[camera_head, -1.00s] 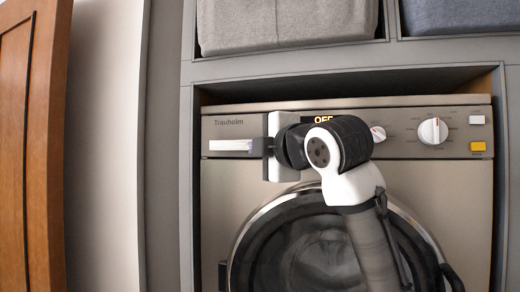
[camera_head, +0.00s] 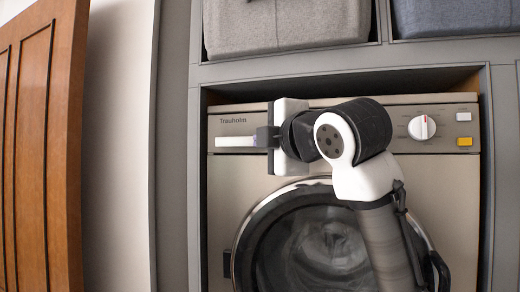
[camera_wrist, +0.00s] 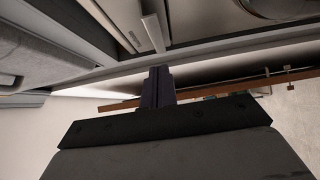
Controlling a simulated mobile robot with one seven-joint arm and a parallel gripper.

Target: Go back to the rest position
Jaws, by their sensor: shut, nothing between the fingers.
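My gripper (camera_head: 262,137) is at the upper left of the washing machine front (camera_head: 225,190) in the head view, in front of the control panel and pointing left. Its dark fingers also show in the wrist view (camera_wrist: 158,78), closed together with nothing between them. A pale bar (camera_head: 236,141) shows on the panel just left of the fingers. I cannot tell whether they touch it. My arm covers the middle of the panel, including the display, and part of the round door (camera_head: 300,245).
The machine sits in a grey cabinet frame (camera_head: 196,180). A grey bin (camera_head: 285,25) and a blue-grey bin (camera_head: 455,15) are on the shelf above. A brown wooden door (camera_head: 45,150) stands at the left beside a pale wall (camera_head: 115,150). The dial (camera_head: 422,127) is right of my arm.

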